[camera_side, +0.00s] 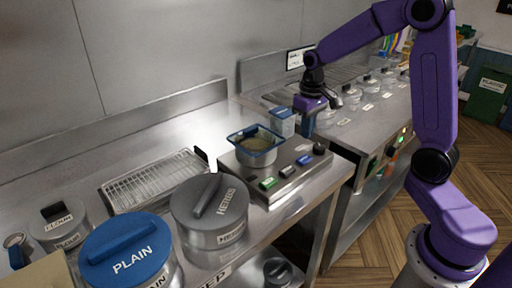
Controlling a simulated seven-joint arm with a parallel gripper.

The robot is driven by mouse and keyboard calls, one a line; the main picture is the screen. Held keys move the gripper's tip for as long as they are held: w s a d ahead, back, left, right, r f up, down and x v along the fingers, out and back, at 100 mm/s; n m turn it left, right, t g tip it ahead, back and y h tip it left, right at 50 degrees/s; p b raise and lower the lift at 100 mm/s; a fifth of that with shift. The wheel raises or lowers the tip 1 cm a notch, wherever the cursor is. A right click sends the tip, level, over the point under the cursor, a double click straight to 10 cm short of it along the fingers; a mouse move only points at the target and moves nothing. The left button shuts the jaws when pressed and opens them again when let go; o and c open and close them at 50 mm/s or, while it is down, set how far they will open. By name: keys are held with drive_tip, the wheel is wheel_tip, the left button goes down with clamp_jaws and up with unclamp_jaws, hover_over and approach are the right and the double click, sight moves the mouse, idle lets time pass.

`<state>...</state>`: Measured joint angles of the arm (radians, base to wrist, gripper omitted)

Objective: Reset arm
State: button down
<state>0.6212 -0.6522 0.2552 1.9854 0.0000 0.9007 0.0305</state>
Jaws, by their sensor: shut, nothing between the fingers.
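My gripper (308,124) hangs at the end of my purple arm. It points down above the back right of the counter, just right of a small clear container with a blue rim (283,122). It is shut and nothing shows between its fingers. The fingertips are small in this view, and I cannot tell their exact height above the counter.
A square blue-rimmed pan (257,146) sits on a unit with coloured buttons (285,174). A wire rack (155,180), a HERBS pot (210,212), a blue PLAIN lid (126,250) and a FLOUR pot (58,225) stand left. Several lidded pots line the right counter.

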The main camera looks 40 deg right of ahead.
drive_tip(key=shift+a, duration=0.1)
drive_tip(key=s+a+n, duration=0.4)
drive_tip(key=s, duration=0.5)
drive_tip(key=s+a+r+n, duration=0.1)
drive_tip(key=s+a+n, duration=0.3)
drive_tip(key=s, duration=0.5)
drive_tip(key=s+a+r+n, duration=0.1)
drive_tip(key=s+a+n, duration=0.3)
drive_tip(key=s, duration=0.5)
drive_tip(key=shift+n, duration=0.3)
